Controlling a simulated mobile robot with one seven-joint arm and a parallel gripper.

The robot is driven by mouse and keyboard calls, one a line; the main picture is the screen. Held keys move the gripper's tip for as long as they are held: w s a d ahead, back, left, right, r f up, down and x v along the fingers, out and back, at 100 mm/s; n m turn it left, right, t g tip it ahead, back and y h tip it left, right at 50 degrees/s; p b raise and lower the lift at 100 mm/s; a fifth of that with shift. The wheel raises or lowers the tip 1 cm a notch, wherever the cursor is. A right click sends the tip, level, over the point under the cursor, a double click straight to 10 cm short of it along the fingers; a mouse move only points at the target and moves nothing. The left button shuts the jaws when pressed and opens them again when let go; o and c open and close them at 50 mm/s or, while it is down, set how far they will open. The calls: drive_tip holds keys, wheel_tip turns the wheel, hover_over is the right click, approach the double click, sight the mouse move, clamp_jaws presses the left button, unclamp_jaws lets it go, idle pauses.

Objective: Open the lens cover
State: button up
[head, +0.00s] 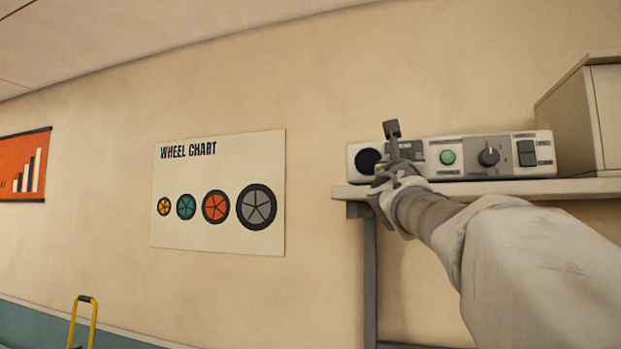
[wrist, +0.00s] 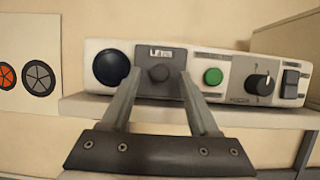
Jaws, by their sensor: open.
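A long white control panel (wrist: 226,62) stands on a shelf. Its dark grey plate (wrist: 158,91), labelled what looks like "LENS", carries a round dark knob (wrist: 159,73); I take this plate as the lens cover. A black round lens or opening (wrist: 110,67) sits just left of the plate. My gripper (wrist: 160,77) is open, with one finger on each side of the knob in the picture. I cannot tell whether the fingers touch it. In the head view my gripper (head: 397,160) is in front of the plate (head: 411,147) and hides the knob.
Right of the plate are a green button (wrist: 213,76), a rotary dial (wrist: 259,82) and a dark switch (wrist: 290,84). The shelf (head: 560,188) runs under the panel. A beige box (head: 575,120) stands at the right. A wheel chart (head: 218,190) hangs left.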

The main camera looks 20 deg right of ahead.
drive_tip(key=b+v, duration=0.3)
drive_tip(key=v, duration=1.3)
drive_tip(key=shift+b, duration=0.4)
drive_tip(key=s+f+m+g+y, duration=0.2)
drive_tip(key=s+f+m+g, duration=0.15)
drive_tip(key=f+m, duration=0.8)
drive_tip(key=s+f+m+g+y, duration=0.25)
drive_tip(key=f+m+g, duration=0.3)
drive_tip(key=f, duration=1.05)
drive_tip(key=s+a+f+m+g+y, duration=0.2)
drive_tip(key=s+a+f+m+y, duration=0.2)
drive_tip(key=f, duration=0.5)
drive_tip(key=s+a+f+m+g+y, duration=0.2)
drive_tip(key=s+a+f+m+y, duration=0.2)
drive_tip(key=s+a+f+m, duration=0.2)
wheel_tip(320, 180, down, 4)
drive_tip(key=shift+a+m, duration=1.1)
drive_tip(key=shift+a, duration=0.05)
